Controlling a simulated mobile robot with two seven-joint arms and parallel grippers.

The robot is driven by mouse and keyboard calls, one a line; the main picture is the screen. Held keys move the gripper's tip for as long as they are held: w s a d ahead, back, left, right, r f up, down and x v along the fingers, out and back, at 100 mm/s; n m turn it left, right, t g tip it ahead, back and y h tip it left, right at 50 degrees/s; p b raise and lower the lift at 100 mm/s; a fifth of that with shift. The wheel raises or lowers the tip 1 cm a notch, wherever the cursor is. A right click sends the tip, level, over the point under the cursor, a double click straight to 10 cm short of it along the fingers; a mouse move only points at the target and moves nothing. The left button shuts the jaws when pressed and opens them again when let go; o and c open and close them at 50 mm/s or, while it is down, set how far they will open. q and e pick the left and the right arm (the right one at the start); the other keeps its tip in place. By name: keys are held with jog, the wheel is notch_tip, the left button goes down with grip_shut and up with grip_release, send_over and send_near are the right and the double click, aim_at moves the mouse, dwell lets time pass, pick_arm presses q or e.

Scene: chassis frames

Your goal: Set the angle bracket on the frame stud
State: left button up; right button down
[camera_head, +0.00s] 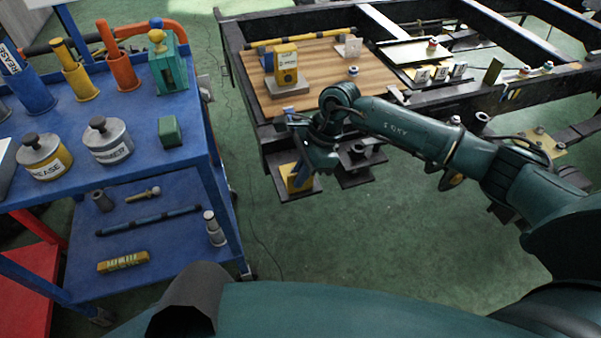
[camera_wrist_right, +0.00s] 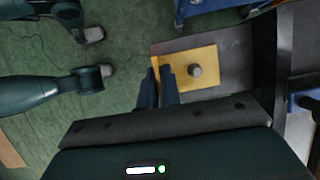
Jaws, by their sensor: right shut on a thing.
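The yellow angle bracket (camera_head: 297,180) is at the near left corner of the chassis frame, over a dark plate (camera_head: 309,190). In the right wrist view the bracket (camera_wrist_right: 205,57) shows a flat yellow face, with the grey frame stud (camera_wrist_right: 196,70) standing out in its middle. I cannot tell whether the bracket lies fully flat on the plate. My right gripper (camera_head: 301,172) reaches down to it from above. Its two fingers (camera_wrist_right: 158,88) are shut on the bracket's left edge in the wrist view. My left gripper is in neither view.
Another dark plate with a stud (camera_head: 357,150) sits just right of the bracket. A wooden board (camera_head: 325,85) behind carries a yellow box (camera_head: 285,62). A blue cart (camera_head: 192,125) with tools and tins stands at left. Green floor lies clear between.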

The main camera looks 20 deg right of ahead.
jog(key=shift+r, duration=0.1)
jog(key=c, duration=1.5)
grip_release()
jog(key=shift+r+p, duration=0.7)
jog(key=shift+r, duration=0.75)
jog(key=shift+r+p, duration=1.45)
jog(key=shift+r, duration=1.1)
